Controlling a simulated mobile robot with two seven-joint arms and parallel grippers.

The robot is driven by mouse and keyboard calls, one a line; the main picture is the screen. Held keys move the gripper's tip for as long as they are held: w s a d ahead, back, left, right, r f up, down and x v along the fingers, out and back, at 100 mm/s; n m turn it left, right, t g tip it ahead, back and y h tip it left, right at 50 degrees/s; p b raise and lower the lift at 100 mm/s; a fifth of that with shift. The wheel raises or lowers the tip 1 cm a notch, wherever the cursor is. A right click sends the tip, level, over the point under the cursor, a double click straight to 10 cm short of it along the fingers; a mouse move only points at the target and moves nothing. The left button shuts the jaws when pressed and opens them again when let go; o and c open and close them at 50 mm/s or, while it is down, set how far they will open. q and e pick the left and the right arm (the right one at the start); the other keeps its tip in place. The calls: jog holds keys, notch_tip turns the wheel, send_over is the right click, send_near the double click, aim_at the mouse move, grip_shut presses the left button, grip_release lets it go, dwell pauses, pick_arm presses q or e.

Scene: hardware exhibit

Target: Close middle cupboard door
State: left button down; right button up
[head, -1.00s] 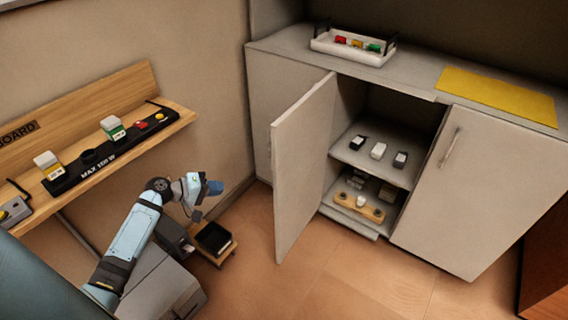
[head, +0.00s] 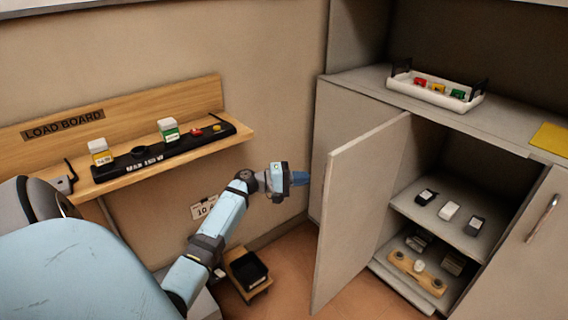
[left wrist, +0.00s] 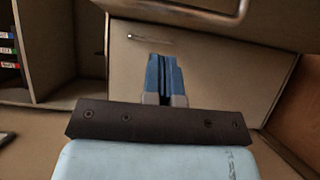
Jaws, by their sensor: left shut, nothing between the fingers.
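The middle cupboard door (head: 358,205) stands open in the head view, swung out from the cabinet toward me. Its outer face is turned left toward my arm, and the shelves behind it are exposed. My left gripper (head: 301,178) is shut and empty, a little left of the door's outer face. It appears apart from the door. In the left wrist view the blue fingers (left wrist: 165,75) are together in front of a pale panel (left wrist: 225,75) with a bar handle; I cannot tell which panel this is. My right gripper is not in view.
Inside the cupboard, the upper shelf (head: 440,228) and lower level hold small items. A white tray (head: 430,92) sits on the counter. The load board shelf (head: 190,150) is on the left wall.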

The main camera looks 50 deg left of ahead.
pick_arm(q)
jog(key=shift+w+d, duration=0.2)
jog(key=shift+d, duration=1.75)
